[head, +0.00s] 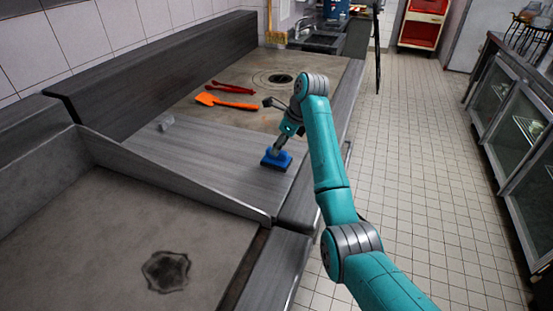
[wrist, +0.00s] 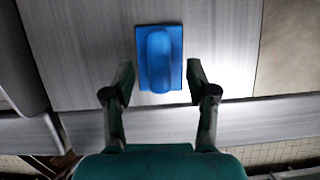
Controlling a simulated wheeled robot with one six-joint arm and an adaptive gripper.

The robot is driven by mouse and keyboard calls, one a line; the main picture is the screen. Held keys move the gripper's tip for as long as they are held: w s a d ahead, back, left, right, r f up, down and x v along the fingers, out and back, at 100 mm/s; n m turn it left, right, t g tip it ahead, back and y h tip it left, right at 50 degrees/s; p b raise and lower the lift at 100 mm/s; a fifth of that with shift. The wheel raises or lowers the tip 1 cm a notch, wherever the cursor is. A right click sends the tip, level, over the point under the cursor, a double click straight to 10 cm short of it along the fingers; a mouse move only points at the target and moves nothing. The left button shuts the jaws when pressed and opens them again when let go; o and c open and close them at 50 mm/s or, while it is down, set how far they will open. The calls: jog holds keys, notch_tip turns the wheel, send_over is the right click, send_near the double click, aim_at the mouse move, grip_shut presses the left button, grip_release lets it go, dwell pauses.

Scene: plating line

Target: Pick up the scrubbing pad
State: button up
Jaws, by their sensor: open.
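The scrubbing pad is blue with a raised rounded handle and a dark underside. In the head view the scrubbing pad (head: 276,160) lies on the grey metal counter (head: 220,165), close to the counter's front edge. It also shows in the wrist view (wrist: 159,60), at the top centre. My gripper (wrist: 158,78) is open, with one finger on each side of the pad's near part. A gap shows between each finger and the pad. In the head view my gripper is just above the pad, and its fingers are hard to make out.
An orange spatula (head: 226,101) and red tongs (head: 233,87) lie behind on the cooking surface, near a round burner (head: 273,79). A small clear object (head: 166,122) stands at the counter's back left. A raised metal divider (head: 170,177) borders the counter on the left.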

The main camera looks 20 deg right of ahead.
jog(key=shift+x, duration=1.65)
grip_shut()
notch_tip(320, 180, up, 10)
